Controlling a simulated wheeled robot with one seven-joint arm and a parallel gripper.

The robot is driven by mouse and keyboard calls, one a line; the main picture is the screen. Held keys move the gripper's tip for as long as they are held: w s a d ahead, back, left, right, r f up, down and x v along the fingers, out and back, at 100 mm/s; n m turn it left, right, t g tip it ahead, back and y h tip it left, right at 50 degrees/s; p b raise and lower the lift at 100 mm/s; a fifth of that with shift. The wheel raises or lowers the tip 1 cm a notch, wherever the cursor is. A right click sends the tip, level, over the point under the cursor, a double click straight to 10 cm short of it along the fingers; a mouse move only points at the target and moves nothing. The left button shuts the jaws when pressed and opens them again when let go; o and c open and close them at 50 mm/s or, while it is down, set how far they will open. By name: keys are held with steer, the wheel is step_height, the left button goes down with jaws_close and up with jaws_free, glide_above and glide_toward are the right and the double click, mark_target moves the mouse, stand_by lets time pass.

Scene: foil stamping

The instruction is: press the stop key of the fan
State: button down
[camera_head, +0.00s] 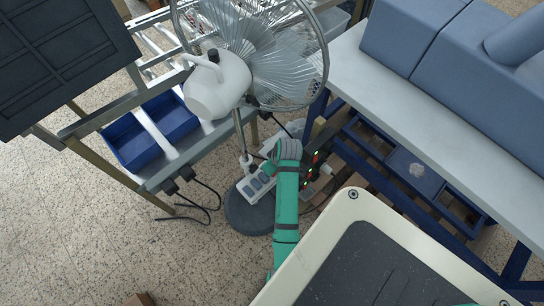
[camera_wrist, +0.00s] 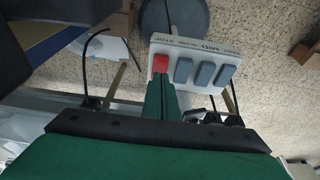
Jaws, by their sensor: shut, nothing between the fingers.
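The fan (camera_head: 218,85) stands with its white motor head and round wire guard at the top. Its white key box (camera_head: 258,186) is low on the pole, above the dark round base (camera_head: 246,213). In the wrist view the key box (camera_wrist: 206,83) has a red key (camera_wrist: 161,63) at its left end and several grey-blue keys beside it. Upside-down lettering by the red key appears to read STOP. My gripper (camera_wrist: 161,78) is shut and empty. Its green fingertips overlap the red key's lower edge in that view; I cannot tell whether they touch it.
A metal rack with blue bins (camera_head: 134,143) stands left of the fan. A white-topped bench (camera_head: 420,110) with a blue frame stands to the right. A power strip with lit lights (camera_head: 314,158) is close to my arm. Black cables (camera_head: 205,193) hang and lie near the base.

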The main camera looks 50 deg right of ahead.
steer(key=shift+f, duration=0.65)
steer(key=shift+s+a+f, duration=0.1)
steer(key=shift+s+f, duration=0.05)
steer(key=shift+f, duration=1.1)
steer(key=r, duration=0.4)
steer(key=shift+w+d+r, duration=0.2)
steer(key=shift+r, duration=0.05)
steer(key=v, duration=1)
steer(key=shift+r, duration=0.2)
steer(key=shift+w, duration=0.1)
